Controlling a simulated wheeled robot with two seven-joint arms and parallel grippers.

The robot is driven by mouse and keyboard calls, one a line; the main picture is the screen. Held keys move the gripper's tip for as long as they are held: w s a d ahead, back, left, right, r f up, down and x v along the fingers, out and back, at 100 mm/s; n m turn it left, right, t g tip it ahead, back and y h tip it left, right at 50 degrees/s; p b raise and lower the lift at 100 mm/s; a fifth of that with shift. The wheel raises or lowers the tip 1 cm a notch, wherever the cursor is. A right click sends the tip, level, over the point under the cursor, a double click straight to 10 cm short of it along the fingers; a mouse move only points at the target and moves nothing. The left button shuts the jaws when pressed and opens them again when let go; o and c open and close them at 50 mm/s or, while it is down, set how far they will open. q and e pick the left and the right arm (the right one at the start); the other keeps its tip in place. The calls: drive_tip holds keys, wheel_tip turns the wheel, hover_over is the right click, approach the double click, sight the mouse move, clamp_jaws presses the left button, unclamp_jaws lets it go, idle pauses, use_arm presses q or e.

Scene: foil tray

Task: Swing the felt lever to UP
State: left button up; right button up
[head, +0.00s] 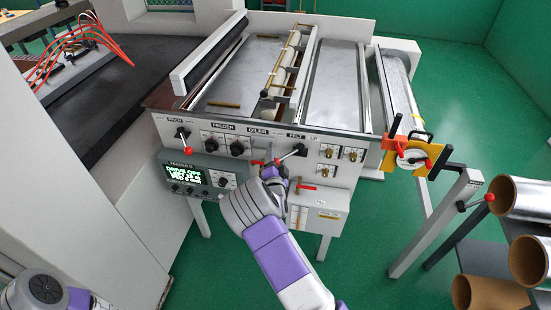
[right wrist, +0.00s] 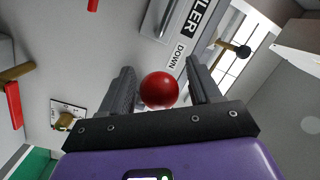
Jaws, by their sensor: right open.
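The felt lever shows below the FELT label in the head view, as a bare rod running down and left from a black hub (head: 300,148) to a red ball knob (head: 277,162). In the right wrist view a red ball knob (right wrist: 160,90) sits between the fingertips of my right gripper (right wrist: 158,88), with a gap on both sides. A DOWN label and part of the OILER label lie behind it. In the head view my right gripper (head: 272,171) is at the panel, open, partly hiding the lever's end. My left gripper is out of view.
The machine panel (head: 219,137) carries dials and a pinch lever with a red knob (head: 188,151) at left. A display box (head: 187,177) hangs below it. Cardboard rolls (head: 527,261) stand at right.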

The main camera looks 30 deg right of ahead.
drive_tip(key=shift+w+d, duration=0.15)
drive_tip(key=shift+w, duration=0.1)
clamp_jaws()
idle(0.3)
